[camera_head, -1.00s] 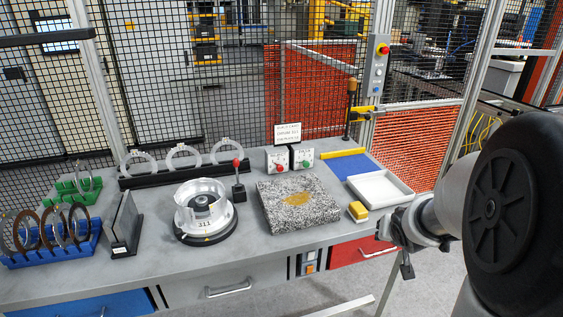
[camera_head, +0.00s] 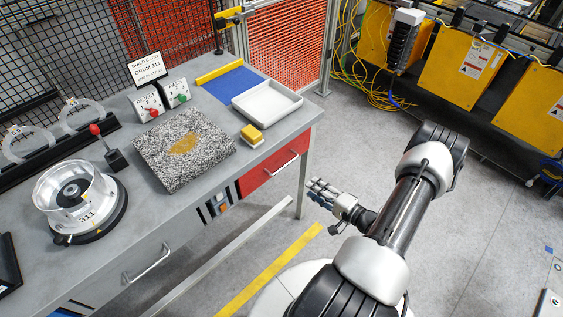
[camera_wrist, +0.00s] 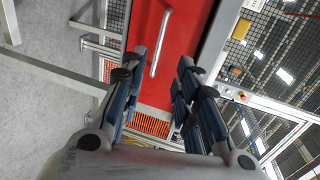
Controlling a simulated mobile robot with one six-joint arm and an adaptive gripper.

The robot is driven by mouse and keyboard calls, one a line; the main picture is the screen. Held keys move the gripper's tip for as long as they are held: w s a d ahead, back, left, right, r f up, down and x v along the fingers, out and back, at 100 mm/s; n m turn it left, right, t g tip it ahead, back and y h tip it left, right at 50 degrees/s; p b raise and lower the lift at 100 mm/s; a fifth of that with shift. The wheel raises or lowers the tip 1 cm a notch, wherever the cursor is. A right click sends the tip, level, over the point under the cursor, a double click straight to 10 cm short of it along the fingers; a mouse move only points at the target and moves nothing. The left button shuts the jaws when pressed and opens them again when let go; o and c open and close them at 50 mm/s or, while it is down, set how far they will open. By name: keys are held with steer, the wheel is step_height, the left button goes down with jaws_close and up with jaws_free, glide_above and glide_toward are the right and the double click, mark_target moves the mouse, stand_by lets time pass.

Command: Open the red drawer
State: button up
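The red drawer (camera_head: 262,178) is in the right end of the workbench front, and its face looks shut, flush with the bench. Its silver bar handle (camera_head: 284,164) runs along the face. In the wrist view the red drawer face (camera_wrist: 188,35) fills the middle, with the handle (camera_wrist: 161,42) upright in the picture. My gripper (camera_head: 318,188) is in front of the drawer, apart from it. In the wrist view my gripper (camera_wrist: 159,78) is open and empty, its blue-grey fingers to either side of the handle's line. No contact with the handle shows.
On the bench (camera_head: 222,160) stand a speckled block (camera_head: 165,160), a yellow-topped block (camera_head: 252,135), a white tray (camera_head: 268,103) and a drum (camera_head: 75,195). A bench leg (camera_head: 301,190) is near my gripper.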

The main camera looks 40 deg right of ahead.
mark_target(282, 167)
steer(key=b+x, duration=0.4)
steer(key=x, duration=1.3)
steer(key=shift+w, duration=0.1)
steer(key=shift+c, duration=0.3)
jaws_close()
